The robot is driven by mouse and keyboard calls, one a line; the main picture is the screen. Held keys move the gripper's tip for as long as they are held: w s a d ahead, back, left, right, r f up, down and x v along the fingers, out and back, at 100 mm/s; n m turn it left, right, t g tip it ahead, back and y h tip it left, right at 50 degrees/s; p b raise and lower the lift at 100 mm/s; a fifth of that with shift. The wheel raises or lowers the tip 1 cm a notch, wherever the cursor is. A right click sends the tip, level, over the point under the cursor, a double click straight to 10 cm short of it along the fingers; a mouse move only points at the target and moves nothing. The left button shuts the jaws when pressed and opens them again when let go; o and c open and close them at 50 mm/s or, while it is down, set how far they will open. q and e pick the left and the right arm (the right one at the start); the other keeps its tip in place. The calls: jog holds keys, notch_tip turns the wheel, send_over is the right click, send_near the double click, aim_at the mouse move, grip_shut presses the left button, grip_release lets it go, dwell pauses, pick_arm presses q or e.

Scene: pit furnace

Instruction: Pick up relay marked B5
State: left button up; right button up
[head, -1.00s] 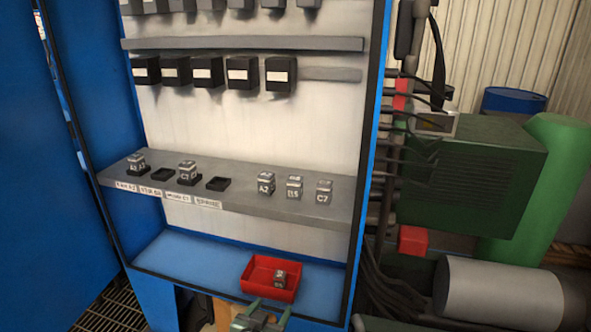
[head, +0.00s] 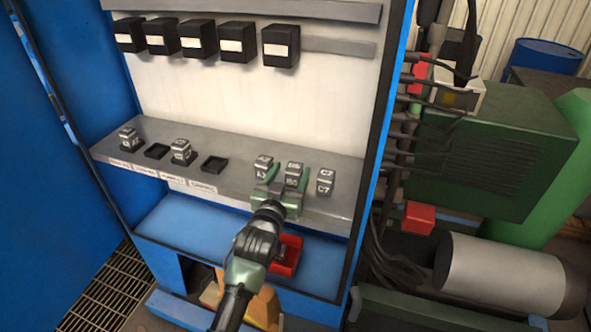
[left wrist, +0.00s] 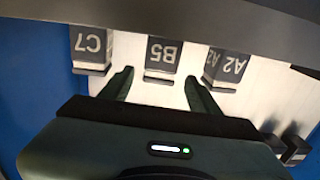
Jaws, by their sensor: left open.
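The relay marked B5 (head: 294,175) is a small grey and black block standing on the shelf, between the relay marked A2 (head: 263,165) on its left and the relay marked C7 (head: 325,181) on its right. My left gripper (head: 281,184) is open at the shelf's front edge, close in front of B5. In the left wrist view B5 (left wrist: 163,56) appears upside down, centred ahead of the gap between the open fingers (left wrist: 160,85). C7 (left wrist: 91,48) and A2 (left wrist: 226,66) lie just outside the fingers. My right gripper is not in view.
The grey shelf (head: 225,165) also bears two seated relays (head: 129,138) (head: 181,150) and two empty sockets (head: 157,151) (head: 214,163) at left. A red tray (head: 289,258) sits below, partly hidden by my arm. The blue cabinet wall (head: 378,140) bounds the right side.

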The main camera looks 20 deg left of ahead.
aim_at(297, 163)
pick_arm(q)
jog(key=w+p, duration=0.1)
jog(key=w, duration=0.3)
jog(key=shift+w+p, duration=0.3)
jog(key=shift+w, duration=0.65)
jog(key=c, duration=1.2)
grip_shut()
